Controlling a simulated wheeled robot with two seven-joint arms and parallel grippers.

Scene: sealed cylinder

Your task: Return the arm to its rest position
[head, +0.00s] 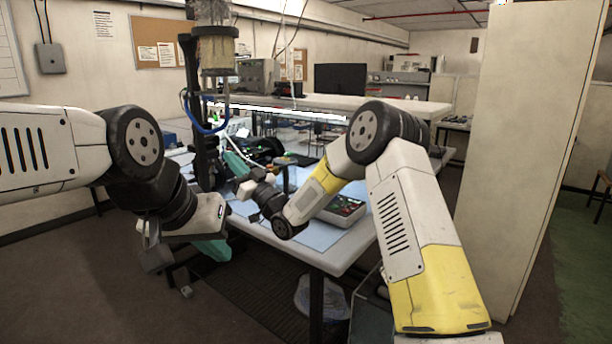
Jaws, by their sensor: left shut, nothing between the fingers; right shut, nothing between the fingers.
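My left arm comes in from the left, bent at a dark round joint. Its gripper (157,256) is shut and empty, hanging low in front of the table's left side. My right arm comes in from the lower right, with its elbow raised and its forearm reaching down to the left over the table. Its gripper (247,188) is shut and empty over the table's left part. The fingertips of both grippers are small and partly hidden. A cylinder (217,50) with metal caps and a brownish middle is high on a dark upright stand at the back left.
The white table (350,240) carries a grey tray with green and red parts (343,211). A tall pale partition (525,150) stands at the right. A clear bag (318,297) lies beneath the table. The floor at the left is mostly open.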

